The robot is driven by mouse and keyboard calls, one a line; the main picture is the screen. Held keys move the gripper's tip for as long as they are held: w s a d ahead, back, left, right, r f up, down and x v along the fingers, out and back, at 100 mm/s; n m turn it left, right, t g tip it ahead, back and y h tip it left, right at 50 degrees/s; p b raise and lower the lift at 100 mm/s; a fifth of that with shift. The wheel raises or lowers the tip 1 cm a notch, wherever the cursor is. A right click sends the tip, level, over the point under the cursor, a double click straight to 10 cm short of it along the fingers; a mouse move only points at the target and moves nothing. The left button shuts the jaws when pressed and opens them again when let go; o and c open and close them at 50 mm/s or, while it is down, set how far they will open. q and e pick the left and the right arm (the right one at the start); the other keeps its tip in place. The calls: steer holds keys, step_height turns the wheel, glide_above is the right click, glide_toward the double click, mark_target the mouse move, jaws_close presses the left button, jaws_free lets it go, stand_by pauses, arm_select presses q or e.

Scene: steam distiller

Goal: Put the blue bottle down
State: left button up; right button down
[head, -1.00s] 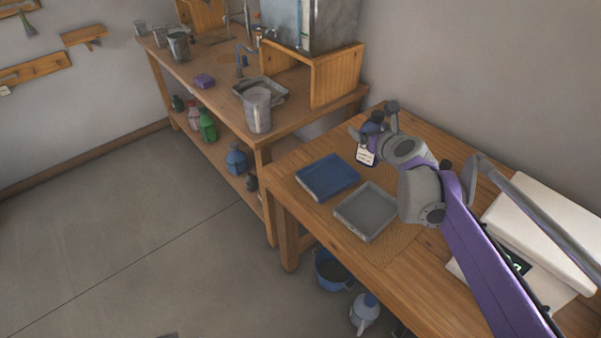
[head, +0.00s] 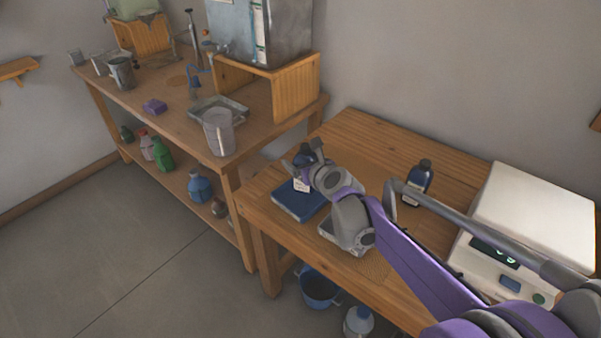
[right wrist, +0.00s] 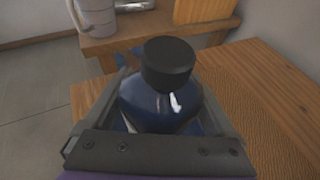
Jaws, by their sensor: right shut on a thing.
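The blue bottle is dark blue with a white label (head: 301,185) and a black cap (right wrist: 168,63). My right gripper (head: 306,162) is shut on it and holds it upright. In the head view it is at the back part of the blue tray (head: 297,208); I cannot tell whether its base touches the tray. In the right wrist view, the bottle's body (right wrist: 160,105) sits between both fingers. A second dark blue bottle (head: 418,184) stands on the table to the right, behind my forearm. My left gripper is not in view.
A white scale (head: 535,215) stands at the right. The wooden table (head: 375,140) is clear at the back. A workbench with a metal jug (head: 219,135) stands at the left.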

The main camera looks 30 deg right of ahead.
steer(key=shift+f+b, duration=0.4)
steer(key=shift+f, duration=1.35)
